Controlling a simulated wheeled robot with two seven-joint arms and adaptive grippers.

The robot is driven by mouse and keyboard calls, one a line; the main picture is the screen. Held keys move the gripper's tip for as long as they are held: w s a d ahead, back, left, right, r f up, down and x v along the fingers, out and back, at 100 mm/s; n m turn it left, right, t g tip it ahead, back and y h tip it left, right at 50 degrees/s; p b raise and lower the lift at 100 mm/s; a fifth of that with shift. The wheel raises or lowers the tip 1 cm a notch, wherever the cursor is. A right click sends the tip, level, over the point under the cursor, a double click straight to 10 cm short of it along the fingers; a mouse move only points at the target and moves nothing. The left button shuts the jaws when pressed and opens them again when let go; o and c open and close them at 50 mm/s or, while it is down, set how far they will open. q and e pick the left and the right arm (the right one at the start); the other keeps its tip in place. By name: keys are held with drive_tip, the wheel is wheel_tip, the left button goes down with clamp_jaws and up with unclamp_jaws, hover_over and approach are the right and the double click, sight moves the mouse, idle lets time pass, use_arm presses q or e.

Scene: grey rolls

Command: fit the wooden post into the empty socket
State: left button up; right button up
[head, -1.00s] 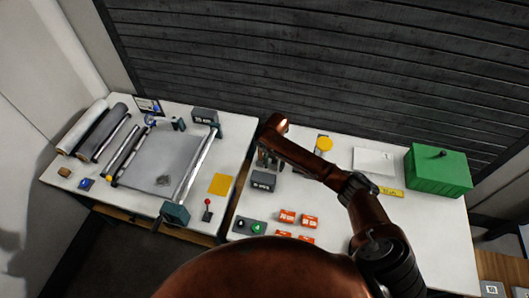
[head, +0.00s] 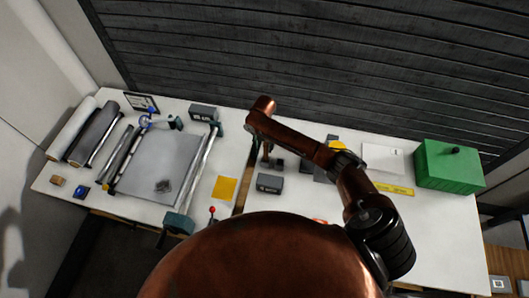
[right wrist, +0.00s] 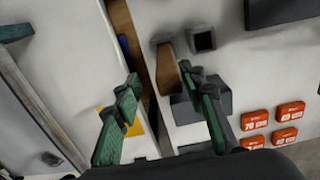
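The wooden post (right wrist: 168,72) is brown and stands at a small dark holder beside the gap between the tables, in the right wrist view. The empty socket (right wrist: 203,40) is a dark square block with an opening, just right of the post's holder. My right gripper (right wrist: 163,78) is open, its two green-black fingers apart. In the picture the post shows between and beyond the fingertips; I cannot tell how far below they are. In the head view my right arm partly hides this area, and the gripper is not clear there. My left gripper is not in view.
A dark grey labelled block (head: 269,184) stands close by on the near side. Orange cards (right wrist: 289,113) lie at the right in the wrist view. A yellow sheet (head: 225,188) and a roller frame are on the left table. A green box (head: 449,166) stands far right.

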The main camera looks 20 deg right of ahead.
sight(266, 152)
drive_tip(key=shift+s+d+f, duration=0.15)
drive_tip(key=shift+d+f, duration=0.1)
drive_tip(key=shift+f, duration=0.25)
drive_tip(key=f, duration=0.1)
drive_tip(key=f+p, duration=0.1)
drive_tip(key=f, duration=0.2)
drive_tip(key=shift+d+f, duration=0.15)
drive_tip(key=shift+d, duration=0.2)
drive_tip(key=shift+f, duration=0.3)
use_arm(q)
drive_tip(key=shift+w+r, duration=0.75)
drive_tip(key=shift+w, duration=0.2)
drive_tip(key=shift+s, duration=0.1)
use_arm(e)
drive_tip(key=shift+c, duration=0.2)
drive_tip(key=c, duration=0.5)
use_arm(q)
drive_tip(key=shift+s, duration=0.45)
use_arm(e)
clamp_jaws()
